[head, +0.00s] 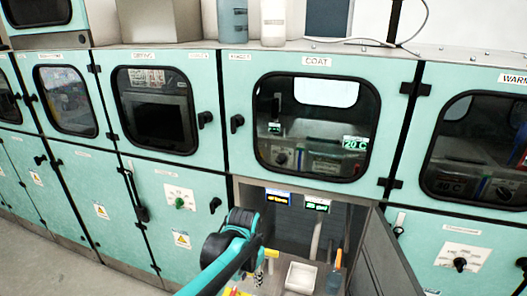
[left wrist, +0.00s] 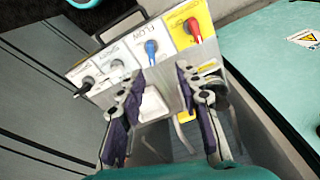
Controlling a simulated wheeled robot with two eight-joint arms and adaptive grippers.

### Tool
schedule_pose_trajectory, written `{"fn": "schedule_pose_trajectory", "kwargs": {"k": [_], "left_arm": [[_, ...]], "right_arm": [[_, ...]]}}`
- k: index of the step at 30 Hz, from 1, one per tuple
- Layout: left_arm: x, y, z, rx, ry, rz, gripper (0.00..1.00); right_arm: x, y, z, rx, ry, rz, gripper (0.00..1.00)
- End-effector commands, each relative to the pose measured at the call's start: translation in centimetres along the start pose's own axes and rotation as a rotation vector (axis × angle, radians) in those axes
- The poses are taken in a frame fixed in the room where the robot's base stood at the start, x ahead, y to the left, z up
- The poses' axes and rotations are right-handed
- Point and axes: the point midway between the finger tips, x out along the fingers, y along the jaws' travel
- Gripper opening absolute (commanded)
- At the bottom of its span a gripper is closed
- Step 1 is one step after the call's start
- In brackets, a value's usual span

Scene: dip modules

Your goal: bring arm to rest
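My left arm (head: 232,255) reaches up from the bottom edge of the head view into the open lower compartment (head: 345,225) under the COAT module. My left gripper (left wrist: 159,73) is open in the left wrist view, its two dark fingers apart with nothing between them. In the head view the left gripper is small and partly hidden by the arm. My right gripper is not in view.
The compartment's grey door (head: 385,260) stands open on the right. A white tray (head: 300,277) and an orange-topped bottle (head: 336,270) are inside, near two small displays (head: 278,198). Teal cabinets with dark windows (head: 317,122) line the wall. Grey floor (head: 40,265) is free at lower left.

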Motion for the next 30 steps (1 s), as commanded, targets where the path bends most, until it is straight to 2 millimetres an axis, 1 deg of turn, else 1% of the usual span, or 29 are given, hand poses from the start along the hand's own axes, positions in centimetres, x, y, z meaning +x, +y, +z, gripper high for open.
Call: {"fn": "schedule_pose_trajectory", "kwargs": {"k": [1,3,5,6,8,9,13,15,18,21,24,30], "left_arm": [[-1.5,-0.6,1.7,-0.04,0.031,-0.012,0.34],[-3.2,-1.3,3.8,-0.098,0.079,-0.03,0.34],[-4.5,-1.8,5.6,-0.148,0.122,-0.046,0.34],[-5.2,-2.0,6.8,-0.18,0.15,-0.056,0.34],[-6.1,-2.4,8.7,-0.228,0.192,-0.071,0.34],[-6.6,-2.5,9.9,-0.261,0.22,-0.082,0.34],[-7.6,-2.8,13.9,-0.364,0.312,-0.114,0.34],[-7.8,-2.8,15.8,-0.415,0.36,-0.131,0.34],[-7.7,-2.8,18.1,-0.477,0.419,-0.151,0.34],[-7.4,-2.8,19.6,-0.522,0.462,-0.166,0.34],[-7.2,-2.8,20.4,-0.547,0.489,-0.174,0.34],[-7.1,-2.8,20.8,-0.559,0.502,-0.178,0.34]], "right_arm": [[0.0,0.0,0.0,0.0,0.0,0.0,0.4],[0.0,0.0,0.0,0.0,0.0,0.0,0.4],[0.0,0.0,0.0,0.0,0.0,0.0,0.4],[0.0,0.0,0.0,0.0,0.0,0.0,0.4],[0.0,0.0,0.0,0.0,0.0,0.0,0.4],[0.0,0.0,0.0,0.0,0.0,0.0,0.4],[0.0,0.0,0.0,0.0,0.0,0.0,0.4],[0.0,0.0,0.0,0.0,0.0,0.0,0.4],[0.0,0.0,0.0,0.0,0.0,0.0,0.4],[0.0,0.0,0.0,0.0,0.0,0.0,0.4],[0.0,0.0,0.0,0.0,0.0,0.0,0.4],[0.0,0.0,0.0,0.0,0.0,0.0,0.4]]}}
